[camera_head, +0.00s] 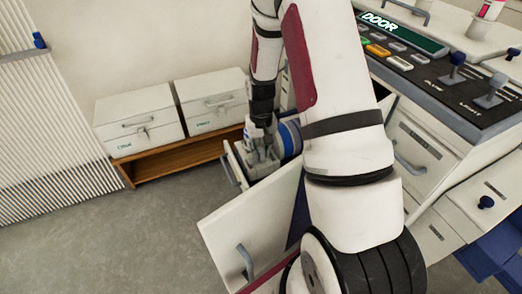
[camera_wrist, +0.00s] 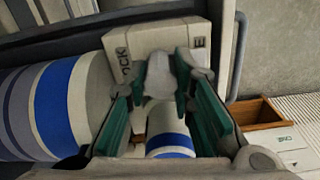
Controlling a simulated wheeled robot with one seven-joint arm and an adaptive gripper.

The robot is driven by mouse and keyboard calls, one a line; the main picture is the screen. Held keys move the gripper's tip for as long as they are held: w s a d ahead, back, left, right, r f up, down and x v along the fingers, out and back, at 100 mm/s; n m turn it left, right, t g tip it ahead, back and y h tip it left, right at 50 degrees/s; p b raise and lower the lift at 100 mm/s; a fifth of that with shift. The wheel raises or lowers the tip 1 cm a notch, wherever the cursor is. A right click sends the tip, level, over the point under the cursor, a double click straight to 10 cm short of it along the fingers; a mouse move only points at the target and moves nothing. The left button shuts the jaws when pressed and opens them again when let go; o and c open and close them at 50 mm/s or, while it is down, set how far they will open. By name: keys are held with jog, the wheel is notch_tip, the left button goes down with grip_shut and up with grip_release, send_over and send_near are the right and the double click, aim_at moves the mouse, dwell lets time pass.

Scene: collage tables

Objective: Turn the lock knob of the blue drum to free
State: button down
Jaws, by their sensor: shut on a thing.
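The blue drum (camera_wrist: 60,105) has blue, white and grey bands and lies at the left in the wrist view. In the head view the drum (camera_head: 290,138) shows partly behind my arm, in an open drawer. A pale block (camera_wrist: 118,50) beside the drum carries lettering, "OCK" at left and "E" at right; the rest is hidden. My gripper (camera_wrist: 163,78) has its green-padded fingers shut on the grey lock knob (camera_wrist: 160,72) in front of this block. The knob's pointing direction is unclear. In the head view my gripper (camera_head: 260,148) reaches down into the drawer.
A smaller white cylinder with a blue band (camera_wrist: 170,135) shows between my fingers. The open drawer (camera_head: 245,215) surrounds the drum closely. Two white boxes (camera_head: 140,122) stand on a wooden shelf (camera_head: 175,160) behind. A control panel (camera_head: 430,75) is at right. Floor at left is clear.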

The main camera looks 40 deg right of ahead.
aim_at(261, 149)
jog(key=c, duration=1.4)
grip_release()
jog(key=shift+o, duration=0.2)
notch_tip(261, 149, up, 12)
